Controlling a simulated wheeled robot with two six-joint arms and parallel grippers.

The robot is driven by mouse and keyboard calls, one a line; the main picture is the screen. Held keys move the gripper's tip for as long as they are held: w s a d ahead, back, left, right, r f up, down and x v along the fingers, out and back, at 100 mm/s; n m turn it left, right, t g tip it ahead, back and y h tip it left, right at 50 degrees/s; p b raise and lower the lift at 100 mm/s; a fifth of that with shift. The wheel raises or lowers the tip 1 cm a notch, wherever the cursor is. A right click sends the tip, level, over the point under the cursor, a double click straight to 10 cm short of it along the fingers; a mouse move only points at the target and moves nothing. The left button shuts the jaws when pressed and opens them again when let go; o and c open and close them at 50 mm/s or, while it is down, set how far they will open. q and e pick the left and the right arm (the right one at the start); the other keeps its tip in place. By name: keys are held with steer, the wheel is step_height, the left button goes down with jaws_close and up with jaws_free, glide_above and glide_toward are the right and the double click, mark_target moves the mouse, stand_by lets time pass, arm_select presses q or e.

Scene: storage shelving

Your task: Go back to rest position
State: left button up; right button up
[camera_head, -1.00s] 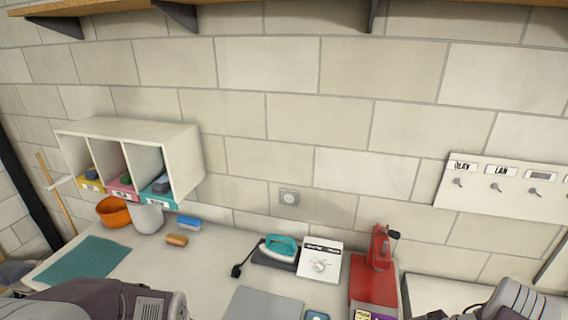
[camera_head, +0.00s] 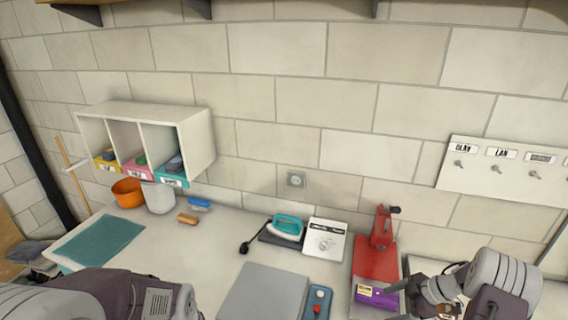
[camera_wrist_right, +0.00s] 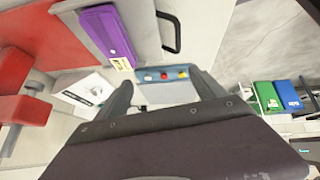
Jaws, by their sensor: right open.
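My right gripper (camera_wrist_right: 158,88) is open, with its two dark fingers apart and nothing between them in the right wrist view. In the head view the right gripper (camera_head: 393,289) is at the lower right, in front of the red press (camera_head: 376,258) and beside the purple box (camera_head: 376,296). The purple box also shows in the right wrist view (camera_wrist_right: 107,35), beyond the fingers. My left arm shows at the lower left of the head view, over the bench's front; its gripper is out of the picture.
On the bench (camera_head: 222,240) stand a teal iron (camera_head: 287,228), a white dial panel (camera_head: 324,240), a grey plate (camera_head: 263,292) and a button box (camera_head: 318,300). A white cubby shelf (camera_head: 195,140) and key board (camera_head: 505,180) are against the wall. Blue and green bins (camera_wrist_right: 276,96) are right.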

steer(key=w+a+r+m+t+h+b, duration=0.1)
steer(key=w+a+r+m+t+b, duration=0.25)
steer(key=a+r, duration=0.4)
steer(key=w+a+r+m+t+h+b, duration=0.15)
steer(key=w+a+r+t+b, duration=0.3)
steer(key=a, duration=0.65)
steer(key=s+d+f+m+g+h, duration=0.1)
steer(key=s+f+m+g, duration=0.2)
steer(key=s, duration=0.5)
steer(key=s+d+f+m+g+h+b, duration=0.1)
steer(key=s+f+m+g, duration=0.2)
steer(key=s, duration=0.6)
steer(key=s+d+f+m+g+h, duration=0.1)
steer(key=s+f+m+g, duration=0.3)
steer(key=s, duration=0.5)
step_height(320, 180, down, 2)
steer(key=shift+m+h, duration=0.3)
steer(key=shift+h, duration=0.05)
